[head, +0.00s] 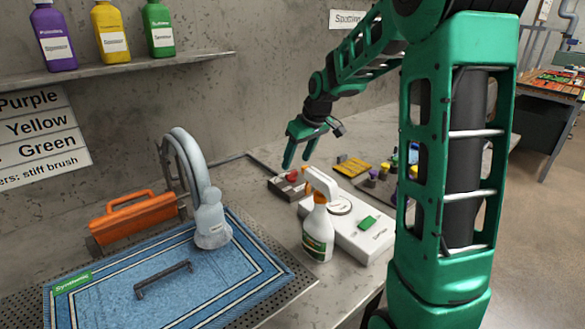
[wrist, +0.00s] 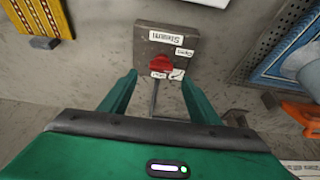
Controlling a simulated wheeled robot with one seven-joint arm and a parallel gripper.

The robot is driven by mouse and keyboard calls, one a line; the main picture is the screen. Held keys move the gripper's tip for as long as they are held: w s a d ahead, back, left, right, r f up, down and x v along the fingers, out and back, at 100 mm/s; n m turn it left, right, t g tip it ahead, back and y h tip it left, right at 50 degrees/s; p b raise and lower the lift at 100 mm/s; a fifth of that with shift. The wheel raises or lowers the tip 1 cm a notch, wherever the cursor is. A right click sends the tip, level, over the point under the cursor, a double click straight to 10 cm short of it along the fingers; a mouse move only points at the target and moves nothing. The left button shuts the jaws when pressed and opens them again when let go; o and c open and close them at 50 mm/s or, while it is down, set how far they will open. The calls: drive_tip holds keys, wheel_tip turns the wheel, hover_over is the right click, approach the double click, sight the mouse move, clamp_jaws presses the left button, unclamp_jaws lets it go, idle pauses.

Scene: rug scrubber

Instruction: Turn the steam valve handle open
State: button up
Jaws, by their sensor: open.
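The steam valve is a grey box in the head view (head: 284,191) at the back of the bench. Its red handle (head: 292,176) is on top. In the wrist view the box (wrist: 148,40) carries a "Steam" label and two smaller labels, one reading "Open". The red handle (wrist: 161,64) sits between those two small labels, with a thin rod or pipe running from the box toward me. My green gripper (head: 300,160) is above and just behind the box in the head view. In the wrist view its open fingers (wrist: 158,90) stand either side of the handle's line, apart from it and empty.
A white spray bottle (head: 318,232) and a white box with a green button (head: 350,228) stand close right of the valve. A blue rug (head: 110,290), orange-handled tool (head: 132,214) and steam head (head: 212,222) lie left. Yellow and dark items (head: 353,166) lie behind right.

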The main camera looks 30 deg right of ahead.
drive_tip(key=v, duration=0.5)
drive_tip(key=shift+r, duration=0.25)
drive_tip(key=shift+s, duration=0.2)
drive_tip(key=s+f+m+g, duration=0.2)
drive_tip(key=s+f+m, duration=0.1)
drive_tip(key=s, duration=1.5)
drive_tip(key=s+f+m+g, duration=0.2)
drive_tip(key=s+m, duration=0.3)
drive_tip(key=s, duration=1.4)
drive_tip(key=shift+f+m+g+h, duration=0.3)
drive_tip(key=shift+f+m+h, duration=0.1)
drive_tip(key=shift+f, duration=0.3)
drive_tip(key=shift+a, duration=0.1)
drive_tip(key=shift+w+f, duration=0.25)
drive_tip(key=shift+w, duration=0.35)
